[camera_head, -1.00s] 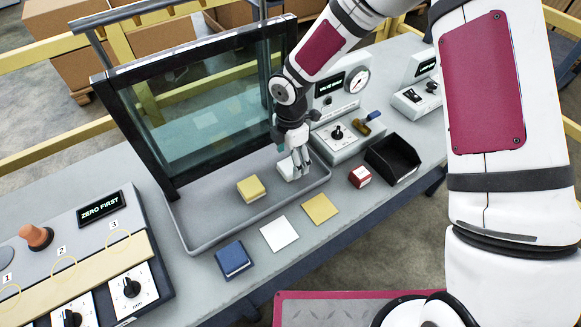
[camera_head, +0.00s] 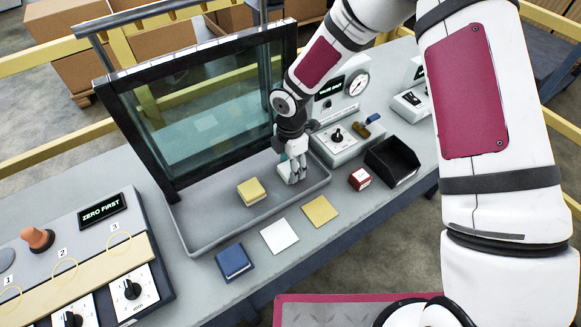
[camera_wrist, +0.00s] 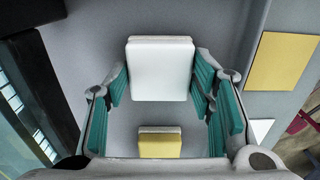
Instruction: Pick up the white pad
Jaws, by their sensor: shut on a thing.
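The white pad (camera_wrist: 160,68) is a thick white block between the two teal-lined fingers of my gripper (camera_wrist: 160,80) in the wrist view. The fingers bear on its left and right sides. In the head view my gripper (camera_head: 292,170) points down at the right end of the grey tray (camera_head: 215,225), in front of the glass panel.
The framed glass panel (camera_head: 205,110) stands close behind my gripper. A blue block (camera_head: 234,261), a flat white square (camera_head: 279,235) and a flat yellow square (camera_head: 320,211) lie before the tray.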

